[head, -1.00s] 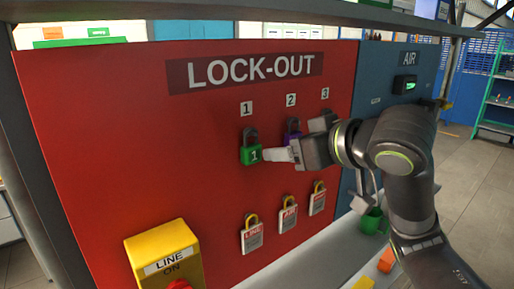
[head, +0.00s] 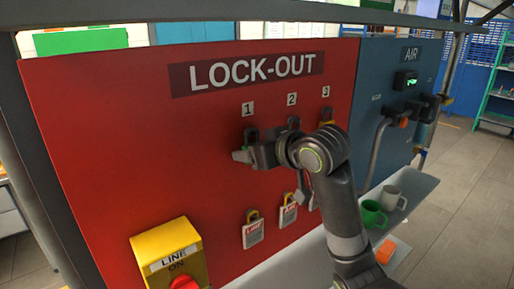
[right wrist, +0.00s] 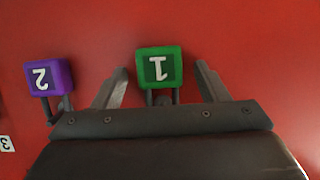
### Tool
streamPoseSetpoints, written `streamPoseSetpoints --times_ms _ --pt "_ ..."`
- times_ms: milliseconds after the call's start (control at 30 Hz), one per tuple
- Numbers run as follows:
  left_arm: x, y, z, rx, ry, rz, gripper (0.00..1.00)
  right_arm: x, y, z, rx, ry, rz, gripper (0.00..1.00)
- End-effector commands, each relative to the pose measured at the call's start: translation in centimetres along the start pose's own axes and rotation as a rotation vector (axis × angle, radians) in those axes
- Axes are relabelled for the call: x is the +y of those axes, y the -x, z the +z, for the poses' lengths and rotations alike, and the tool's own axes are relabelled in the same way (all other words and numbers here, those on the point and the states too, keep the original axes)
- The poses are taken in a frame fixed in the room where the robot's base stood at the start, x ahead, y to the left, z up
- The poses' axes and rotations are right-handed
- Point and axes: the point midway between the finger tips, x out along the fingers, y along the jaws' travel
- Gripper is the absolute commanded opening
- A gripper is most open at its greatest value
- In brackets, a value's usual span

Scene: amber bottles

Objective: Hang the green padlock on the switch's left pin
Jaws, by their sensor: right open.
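The green padlock, marked 1, hangs on the red board under label 1. In the right wrist view the padlock body (right wrist: 159,67) sits between my two spread fingers, apart from both. In the head view my right gripper (head: 246,157) hides its body; only the dark shackle (head: 250,133) shows. My right gripper also shows in the wrist view (right wrist: 162,88); it is open and holds nothing. The yellow switch box (head: 168,249), labelled LINE ON with a red knob (head: 185,283), is at lower left. I cannot make out its pins. My left gripper is not in view.
A purple padlock (right wrist: 50,76) marked 2 hangs beside the green one. A green mug (head: 372,214), grey mug (head: 391,197) and orange block (head: 386,251) are on the ledge at right.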

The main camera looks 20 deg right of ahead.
Motion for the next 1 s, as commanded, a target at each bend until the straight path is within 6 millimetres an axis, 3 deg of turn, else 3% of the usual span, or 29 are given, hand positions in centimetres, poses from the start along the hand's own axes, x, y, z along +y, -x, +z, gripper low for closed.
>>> streamPoseSetpoints --times_ms 233,600,1000 --pt "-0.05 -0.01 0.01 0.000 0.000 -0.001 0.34 -0.01 -0.05 0.03 0.000 0.000 0.000 0.66" --pt "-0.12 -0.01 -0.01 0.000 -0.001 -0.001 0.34 0.00 -0.03 0.03 0.000 -0.001 0.000 0.18" --pt "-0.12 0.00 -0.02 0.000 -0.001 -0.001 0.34 0.01 0.24 -0.61 0.000 -0.001 0.000 0.17"
